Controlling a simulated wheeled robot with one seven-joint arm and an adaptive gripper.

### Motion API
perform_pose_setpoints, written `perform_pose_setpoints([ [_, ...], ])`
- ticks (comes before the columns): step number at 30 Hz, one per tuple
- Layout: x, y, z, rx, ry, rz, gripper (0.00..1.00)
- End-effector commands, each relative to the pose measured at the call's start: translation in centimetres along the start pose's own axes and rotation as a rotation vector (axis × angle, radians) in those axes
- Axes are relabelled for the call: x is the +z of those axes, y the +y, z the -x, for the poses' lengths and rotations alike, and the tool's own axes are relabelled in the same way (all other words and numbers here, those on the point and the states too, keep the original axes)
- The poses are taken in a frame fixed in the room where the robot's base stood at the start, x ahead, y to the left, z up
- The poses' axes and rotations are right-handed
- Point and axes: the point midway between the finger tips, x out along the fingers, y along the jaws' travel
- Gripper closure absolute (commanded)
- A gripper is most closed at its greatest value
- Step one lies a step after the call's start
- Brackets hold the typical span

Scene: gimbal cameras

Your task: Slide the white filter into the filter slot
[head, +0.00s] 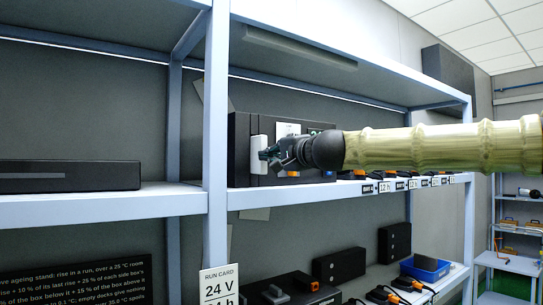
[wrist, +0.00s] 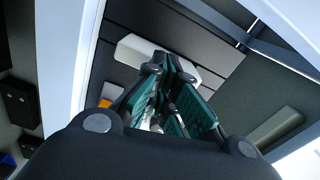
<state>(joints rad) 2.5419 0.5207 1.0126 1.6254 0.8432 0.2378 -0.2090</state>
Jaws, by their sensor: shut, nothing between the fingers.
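The white filter (head: 258,154) is an upright pale block on the left part of the dark unit's front, on the upper shelf. It also shows in the wrist view as a white bar (wrist: 137,48) behind the fingers. My gripper (head: 266,154) is at the filter's right side in the head view, its fingers together and empty. In the wrist view the green-padded fingers (wrist: 170,68) meet in front of the bar; I cannot tell whether they touch it. The dark unit (head: 239,135) carries the filter; the slot itself cannot be made out, and my arm hides part of the unit.
A blue-grey shelf post (head: 216,150) stands just left of the unit. A flat black box (head: 70,176) lies on the shelf further left. Labels line the shelf's front edge (head: 340,188). Below are dark boxes (head: 340,264) and a blue bin (head: 425,268).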

Motion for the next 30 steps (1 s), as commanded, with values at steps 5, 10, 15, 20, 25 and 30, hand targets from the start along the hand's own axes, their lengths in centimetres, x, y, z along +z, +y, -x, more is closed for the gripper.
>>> perform_pose_setpoints([
  [5, 0.0, 0.0, -0.1, 0.000, 0.000, 0.000, 1.00],
  [10, 0.0, 0.0, -0.3, 0.000, 0.000, 0.000, 1.00],
  [15, -0.1, 0.0, -0.6, 0.000, 0.001, 0.000, 1.00],
  [20, -0.1, 0.0, -0.8, 0.000, 0.001, 0.000, 1.00],
  [25, -0.1, 0.0, -0.7, 0.000, 0.001, 0.000, 1.00],
  [30, 0.0, -0.1, 0.3, -0.001, 0.000, 0.001, 1.00],
])
